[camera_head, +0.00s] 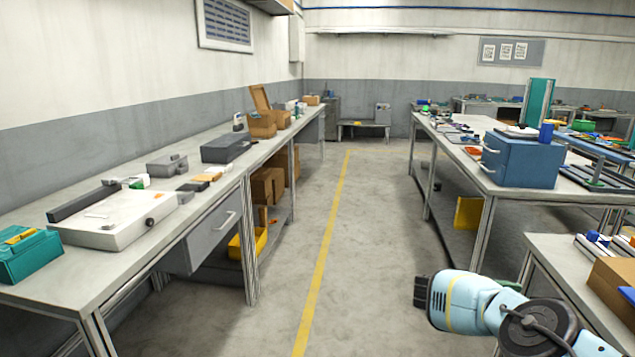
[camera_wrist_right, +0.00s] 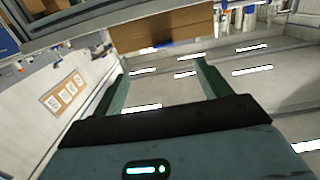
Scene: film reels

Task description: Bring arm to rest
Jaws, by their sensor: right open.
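My right arm (camera_head: 500,307) comes in from the lower right in the head view, in the open floor aisle beside the near right table. Its gripper (camera_head: 423,291) is at the left end of the arm and shows small and dark there. In the right wrist view the gripper (camera_wrist_right: 160,70) has its two green fingers wide apart, with nothing held between them. A brown box-like surface (camera_wrist_right: 165,28) shows beyond the fingertips; its distance is hard to tell. My left arm is not in view.
A long workbench (camera_head: 105,278) with tools and boxes runs along the left wall. A near right table (camera_head: 560,262) carries a cardboard box (camera_head: 612,285). Further back, a right table holds a blue toolbox (camera_head: 522,160). The floor aisle with a yellow line (camera_head: 323,255) is clear.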

